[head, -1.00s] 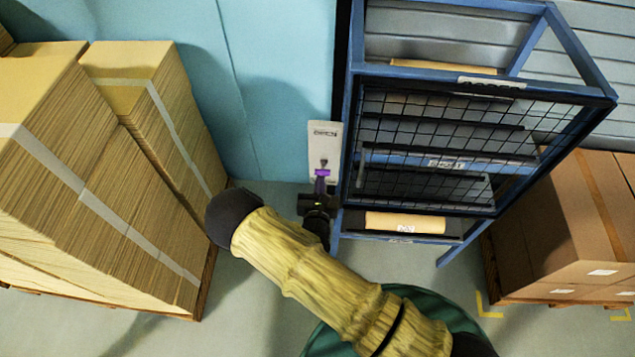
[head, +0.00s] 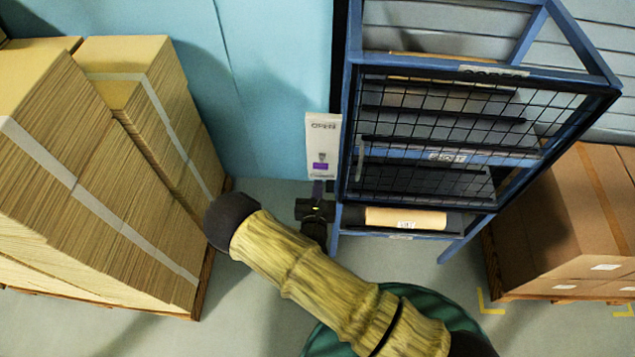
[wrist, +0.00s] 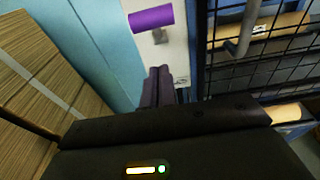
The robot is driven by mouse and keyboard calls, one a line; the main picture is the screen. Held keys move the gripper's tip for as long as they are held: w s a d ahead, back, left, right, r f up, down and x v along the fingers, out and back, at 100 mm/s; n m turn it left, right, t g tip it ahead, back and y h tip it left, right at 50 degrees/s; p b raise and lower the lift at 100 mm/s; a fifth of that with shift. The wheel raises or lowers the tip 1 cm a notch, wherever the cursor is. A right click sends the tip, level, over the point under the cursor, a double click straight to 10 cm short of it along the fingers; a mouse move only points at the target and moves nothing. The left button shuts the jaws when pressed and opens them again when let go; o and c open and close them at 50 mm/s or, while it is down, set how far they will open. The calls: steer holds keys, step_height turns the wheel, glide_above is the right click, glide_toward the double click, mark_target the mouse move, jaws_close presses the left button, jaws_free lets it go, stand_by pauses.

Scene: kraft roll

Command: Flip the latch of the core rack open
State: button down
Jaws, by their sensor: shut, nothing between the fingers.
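The latch is a bright purple handle (head: 321,166) on a white plate (head: 322,130) at the left post of the blue core rack (head: 346,100). The plate reads OPEN at the top and a smaller word near the bottom; the handle sits low, near that lower word. In the wrist view the handle (wrist: 151,18) is a purple cylinder lying crosswise near the top edge. My gripper (head: 318,184) is just below the handle in the head view. Its dark fingers (wrist: 158,70) are together and empty, with a visible gap to the handle in the wrist view.
A black mesh door (head: 440,135) covers the rack front, with a grey upright bar (wrist: 249,28) near the latch. A kraft roll (head: 405,218) lies on the bottom shelf. Cardboard stacks (head: 150,120) stand left, brown boxes (head: 570,230) right.

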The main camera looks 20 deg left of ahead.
steer(key=s+d+r+b, duration=0.2)
steer(key=s+r, duration=0.3)
steer(key=s, duration=0.2)
steer(key=shift+s+d+r, duration=0.15)
steer(key=shift+s+r, duration=0.1)
steer(key=shift+s, duration=0.1)
